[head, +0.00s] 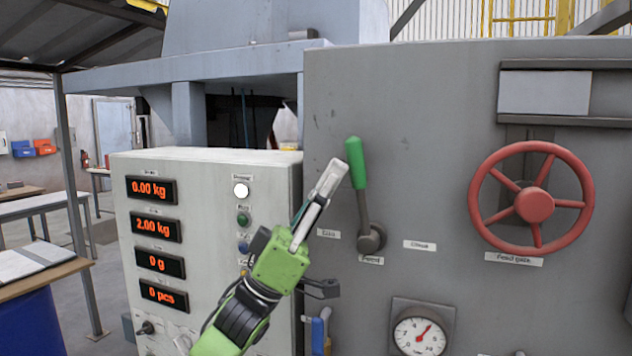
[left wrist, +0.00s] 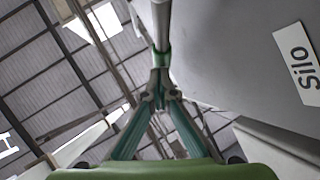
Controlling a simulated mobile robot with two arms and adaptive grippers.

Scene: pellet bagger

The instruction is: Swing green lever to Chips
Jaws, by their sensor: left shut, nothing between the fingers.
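The green lever (head: 356,163) stands on the grey machine front, nearly upright with its top leaning slightly left of its pivot (head: 371,238). A Silo label (head: 328,233) is left of the pivot and also shows in the left wrist view (left wrist: 299,62). Another label (head: 419,245) sits right of the pivot; its lettering is too blurred to read surely. My left gripper (head: 338,167) is shut and empty, its fingertips close to the left side of the green handle. In the left wrist view its closed fingertips (left wrist: 160,80) show. I cannot tell whether they touch the lever.
A red handwheel (head: 532,198) is mounted to the right, with a dial gauge (head: 420,334) below the lever. The white control panel (head: 215,166) with red displays stands left, behind my left arm.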

